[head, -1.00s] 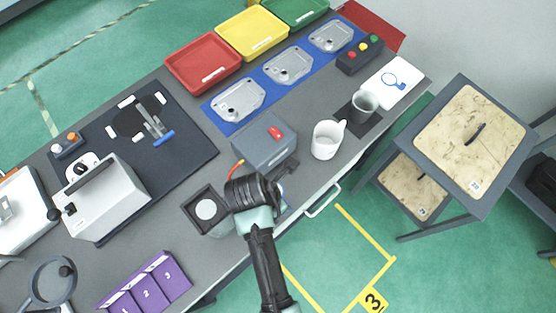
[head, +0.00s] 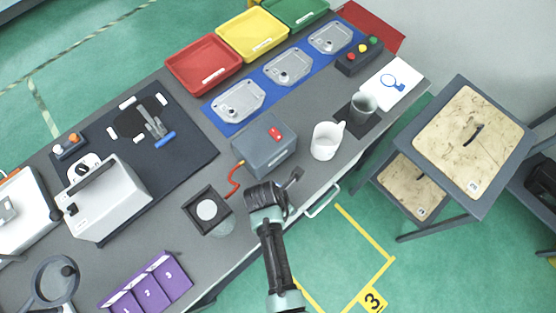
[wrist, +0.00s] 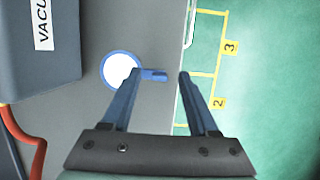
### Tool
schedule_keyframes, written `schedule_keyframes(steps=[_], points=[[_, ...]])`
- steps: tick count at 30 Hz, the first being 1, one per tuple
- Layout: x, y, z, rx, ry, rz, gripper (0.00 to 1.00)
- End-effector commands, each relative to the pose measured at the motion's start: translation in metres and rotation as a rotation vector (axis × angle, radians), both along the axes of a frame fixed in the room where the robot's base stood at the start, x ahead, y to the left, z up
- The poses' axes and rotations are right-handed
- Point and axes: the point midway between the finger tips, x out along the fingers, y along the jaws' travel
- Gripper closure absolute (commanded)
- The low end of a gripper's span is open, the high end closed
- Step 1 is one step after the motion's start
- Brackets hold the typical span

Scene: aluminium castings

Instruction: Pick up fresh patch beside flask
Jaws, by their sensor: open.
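The patch (wrist: 120,70), a white disc with a blue rim and a short blue tab, lies on the grey bench top in the wrist view, near the bench edge. My gripper (wrist: 160,76) is open and empty. In the wrist view its left finger overlaps the disc's right side, and the tab points between the fingertips; I cannot tell the height gap. In the head view my gripper (head: 293,177) is over the bench's front edge, and the patch is hidden by my arm. I cannot tell for sure which object is the flask.
A grey vacuum box (head: 264,150) with a red hose (head: 234,180) stands close behind my gripper. A dark-framed box with a white disc (head: 207,210) is to the left. A white mug (head: 326,140) and grey cup (head: 362,106) stand to the right.

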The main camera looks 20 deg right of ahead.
Motion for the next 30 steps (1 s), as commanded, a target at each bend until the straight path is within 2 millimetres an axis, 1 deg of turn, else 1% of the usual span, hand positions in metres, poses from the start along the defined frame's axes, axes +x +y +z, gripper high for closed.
schedule_keyframes(steps=[3,4,8,9,11,12,13,14,25,30], points=[[0.0003,-0.0001,0.0004,0.000,-0.001,0.000,0.40],[0.0002,0.0000,0.0003,0.000,-0.001,0.000,0.44],[0.0003,-0.0001,0.0005,0.000,-0.001,0.000,0.67],[0.0003,0.0000,0.0006,0.000,-0.001,0.000,0.74],[0.0002,-0.0001,0.0006,0.000,-0.001,0.000,0.85],[0.0002,-0.0001,0.0006,0.000,-0.001,0.000,0.92],[0.0002,-0.0001,0.0006,0.000,-0.001,0.000,0.98],[0.0002,-0.0001,0.0006,0.000,-0.001,0.000,1.00],[0.0004,-0.0001,0.0010,-0.001,-0.001,0.000,1.00],[0.0009,-0.0001,0.0076,0.000,-0.002,0.001,1.00]])
